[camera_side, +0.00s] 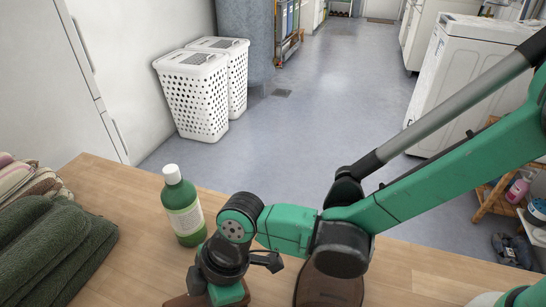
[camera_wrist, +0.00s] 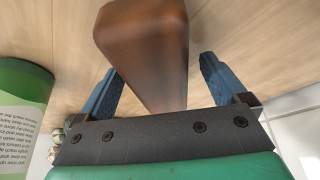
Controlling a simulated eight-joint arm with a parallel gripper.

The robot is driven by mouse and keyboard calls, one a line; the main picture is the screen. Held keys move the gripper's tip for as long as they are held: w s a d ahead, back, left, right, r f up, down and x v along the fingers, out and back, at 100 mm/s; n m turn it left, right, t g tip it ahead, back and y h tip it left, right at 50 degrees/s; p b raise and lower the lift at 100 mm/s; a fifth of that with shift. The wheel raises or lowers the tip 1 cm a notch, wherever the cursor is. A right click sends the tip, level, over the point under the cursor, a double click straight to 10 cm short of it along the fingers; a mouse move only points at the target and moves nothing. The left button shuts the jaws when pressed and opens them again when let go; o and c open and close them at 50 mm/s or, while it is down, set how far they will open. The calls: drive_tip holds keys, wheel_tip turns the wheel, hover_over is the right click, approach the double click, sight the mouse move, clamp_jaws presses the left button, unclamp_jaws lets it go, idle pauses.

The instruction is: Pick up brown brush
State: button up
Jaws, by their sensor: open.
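The brown brush (camera_wrist: 143,42) shows in the wrist view as a smooth brown wooden body that narrows toward my gripper. My gripper (camera_wrist: 159,66) is open, with one blue finger on each side of the narrow end. There are gaps between the wood and both fingers. The bristles are hidden. In the side view, a brown edge, probably the brush (camera_side: 178,301), shows at the bottom beside my gripper, mostly cut off by the frame. The fingers are out of the side view.
A green bottle with a white cap (camera_side: 183,207) stands close by on the wooden table (camera_side: 130,205); it also shows in the wrist view (camera_wrist: 22,100). Folded dark green towels (camera_side: 50,250) lie at left. Another brown object (camera_side: 325,288) lies under my arm.

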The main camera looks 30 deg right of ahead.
drive_tip(key=shift+f, duration=0.25)
idle(0.3)
clamp_jaws()
idle(0.4)
wheel_tip(320, 180, up, 20)
drive_tip(key=shift+r, duration=0.25)
